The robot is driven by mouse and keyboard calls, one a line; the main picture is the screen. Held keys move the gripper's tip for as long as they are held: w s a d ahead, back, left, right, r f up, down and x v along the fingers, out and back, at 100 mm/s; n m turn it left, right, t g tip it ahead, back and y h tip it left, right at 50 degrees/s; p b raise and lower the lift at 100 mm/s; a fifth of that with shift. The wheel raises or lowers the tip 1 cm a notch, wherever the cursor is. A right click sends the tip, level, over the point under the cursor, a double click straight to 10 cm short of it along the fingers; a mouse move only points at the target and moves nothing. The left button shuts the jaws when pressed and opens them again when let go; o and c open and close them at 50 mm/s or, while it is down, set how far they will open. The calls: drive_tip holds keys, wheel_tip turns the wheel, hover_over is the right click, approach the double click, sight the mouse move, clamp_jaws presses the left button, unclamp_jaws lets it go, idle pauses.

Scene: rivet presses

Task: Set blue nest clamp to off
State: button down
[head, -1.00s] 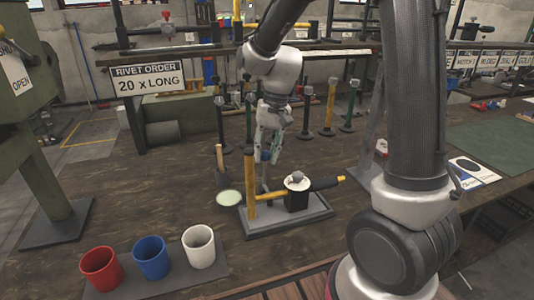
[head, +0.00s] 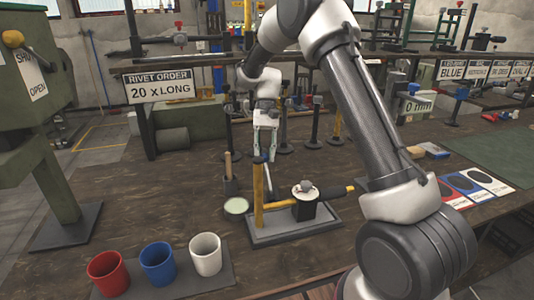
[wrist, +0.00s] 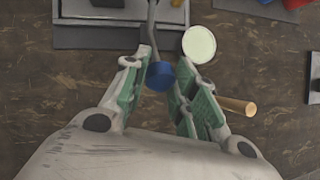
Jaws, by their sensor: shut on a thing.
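The blue nest clamp shows as a thin grey lever (wrist: 152,40) with a blue knob (wrist: 160,75) at its end. In the head view the blue knob (head: 261,159) is at the top of the lever, beside a yellow post on a grey base plate (head: 300,231). My gripper (head: 264,155) comes down on the knob from above and behind. In the wrist view my gripper (wrist: 162,72) has one green-padded finger on each side of the knob, shut on it. The lever's foot is partly hidden by the yellow post in the head view.
A black block with a white top (head: 305,189) and a yellow-tipped arm share the base plate. A pale round disc (head: 236,206) lies left of it. Red (head: 108,274), blue (head: 157,264) and white (head: 205,254) cups stand front left. Several upright posts stand behind my gripper.

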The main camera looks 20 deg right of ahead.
drive_tip(key=shift+w+f, duration=0.85)
drive_tip(key=shift+f, duration=0.05)
drive_tip(key=c, duration=1.1)
unclamp_jaws()
wheel_tip(320, 180, up, 10)
drive_tip(key=shift+w, duration=0.1)
